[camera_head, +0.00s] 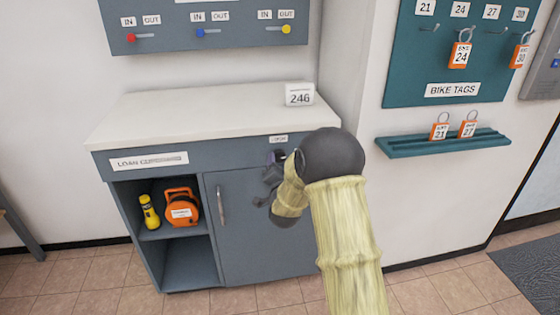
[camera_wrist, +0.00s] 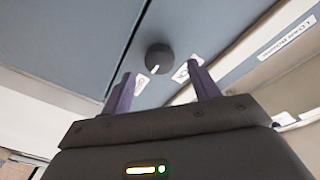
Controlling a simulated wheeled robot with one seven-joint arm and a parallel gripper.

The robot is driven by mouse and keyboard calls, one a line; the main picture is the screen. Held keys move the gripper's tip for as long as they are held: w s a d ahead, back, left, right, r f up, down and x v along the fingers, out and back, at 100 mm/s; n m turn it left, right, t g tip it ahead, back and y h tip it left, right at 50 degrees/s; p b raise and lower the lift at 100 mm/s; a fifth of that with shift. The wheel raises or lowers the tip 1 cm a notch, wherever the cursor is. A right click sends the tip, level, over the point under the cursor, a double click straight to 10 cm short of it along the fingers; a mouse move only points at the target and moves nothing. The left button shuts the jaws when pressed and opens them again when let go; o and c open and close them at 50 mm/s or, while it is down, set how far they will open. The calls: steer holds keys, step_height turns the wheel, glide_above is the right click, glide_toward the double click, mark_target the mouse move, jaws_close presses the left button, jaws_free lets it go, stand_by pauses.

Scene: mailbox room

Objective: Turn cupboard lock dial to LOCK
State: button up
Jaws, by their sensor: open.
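The round dark lock dial (camera_wrist: 158,58) sits on the blue-grey cupboard front in the wrist view. Its short white pointer mark faces down in the picture, between two small white labels. The right label (camera_wrist: 181,73) seems to read LOCK, partly cut off by a finger; the left label (camera_wrist: 142,84) is too small to read. My gripper (camera_wrist: 164,84) is open, its two purple fingers apart and empty, short of the dial. In the head view my gripper (camera_head: 276,158) is at the cupboard's (camera_head: 262,225) upper right front; the dial there is hard to make out beside it.
The cupboard door has a vertical handle (camera_head: 221,205). Open shelves at left hold a yellow flashlight (camera_head: 149,211) and an orange reel (camera_head: 181,207). A white 246 block (camera_head: 299,94) stands on the otherwise bare counter (camera_head: 200,108). A teal shelf (camera_head: 442,144) with orange tags is at right.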

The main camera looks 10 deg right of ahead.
mark_target(280, 158)
steer(key=shift+w+d, duration=0.15)
steer(key=shift+w, duration=0.8)
steer(key=shift+w+d, duration=0.1)
steer(key=shift+w, duration=0.8)
steer(key=c, duration=1)
